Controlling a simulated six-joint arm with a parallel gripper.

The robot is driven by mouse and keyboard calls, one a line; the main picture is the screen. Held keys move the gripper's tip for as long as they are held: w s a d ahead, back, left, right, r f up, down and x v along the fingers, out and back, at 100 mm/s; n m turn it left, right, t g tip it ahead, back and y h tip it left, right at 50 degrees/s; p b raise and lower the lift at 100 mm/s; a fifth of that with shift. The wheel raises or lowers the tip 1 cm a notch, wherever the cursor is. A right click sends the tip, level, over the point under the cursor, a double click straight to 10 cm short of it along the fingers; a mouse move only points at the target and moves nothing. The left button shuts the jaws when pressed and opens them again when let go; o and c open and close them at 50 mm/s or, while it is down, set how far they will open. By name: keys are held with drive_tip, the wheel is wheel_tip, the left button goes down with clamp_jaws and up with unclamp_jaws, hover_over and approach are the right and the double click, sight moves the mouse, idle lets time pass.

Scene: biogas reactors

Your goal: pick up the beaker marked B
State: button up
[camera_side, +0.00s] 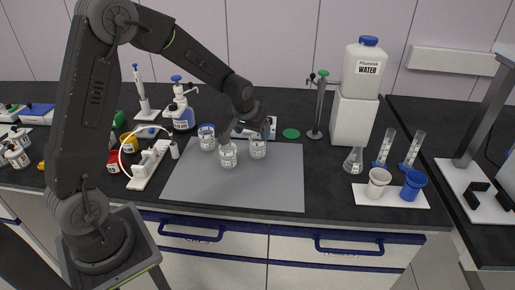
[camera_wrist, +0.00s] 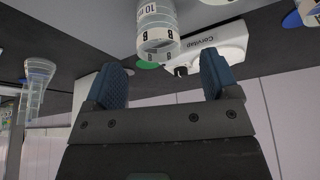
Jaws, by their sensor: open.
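The beaker marked B (camera_wrist: 157,28) is a clear glass with a white band and black lettering, at the top middle of the wrist view, which looks upside down. It stands ahead of my gripper (camera_wrist: 160,82), whose two blue fingers are apart with nothing between them. In the side view, my gripper (camera_side: 251,127) is low over the back of the grey mat (camera_side: 185,190). Three small beakers stand there: the right one (camera_side: 257,148) closest to the gripper, the front one (camera_side: 228,155), and the left one (camera_side: 207,138) with blue on it. Their letters cannot be read there.
A white device (camera_wrist: 222,38) and a green disc (camera_side: 291,133) are behind the beakers. A dispenser bottle (camera_side: 183,118) stands behind left, a pipette stand (camera_side: 318,110) behind right. A flask (camera_side: 354,160) and a white tray (camera_side: 390,199) with cups are right. The mat's front is clear.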

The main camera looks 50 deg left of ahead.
sight(258, 144)
drive_tip(key=shift+x, duration=3.95)
drive_tip(key=shift+d, duration=0.15)
drive_tip(key=c, duration=1)
